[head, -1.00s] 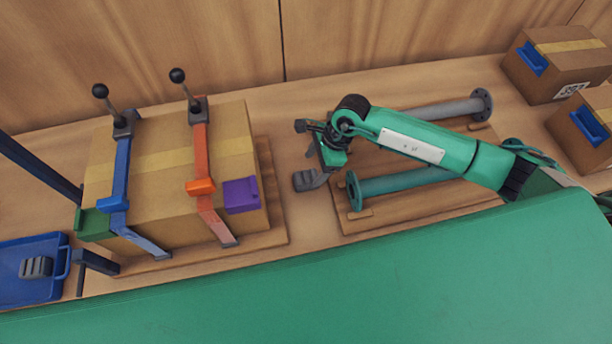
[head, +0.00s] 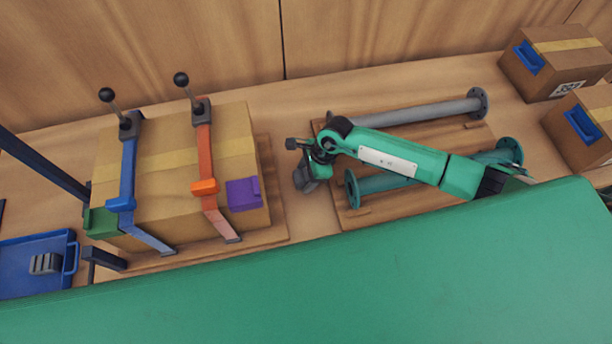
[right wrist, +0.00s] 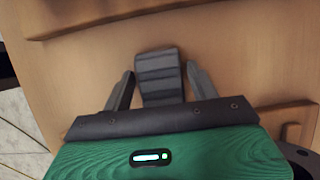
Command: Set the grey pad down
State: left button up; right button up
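The grey ribbed pad (head: 306,180) is at the bare strip of table between the strapped box and the pipe board. In the right wrist view the pad (right wrist: 160,78) lies between my right gripper's two fingers (right wrist: 160,90), with a narrow gap showing on each side. My right gripper (head: 318,165) is open around it, low over the table. Whether the pad's underside fully touches the wood is hidden. My left gripper is not in view.
A cardboard box (head: 165,180) with blue and orange clamp straps stands left. A board (head: 400,213) with grey (head: 425,110) and teal (head: 385,184) flanged pipes lies right. A blue tray (head: 25,280) holds another grey pad (head: 46,263). Small boxes (head: 560,60) stand far right.

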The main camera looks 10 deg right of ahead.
jog(key=c, duration=0.7)
jog(key=shift+r, duration=0.15)
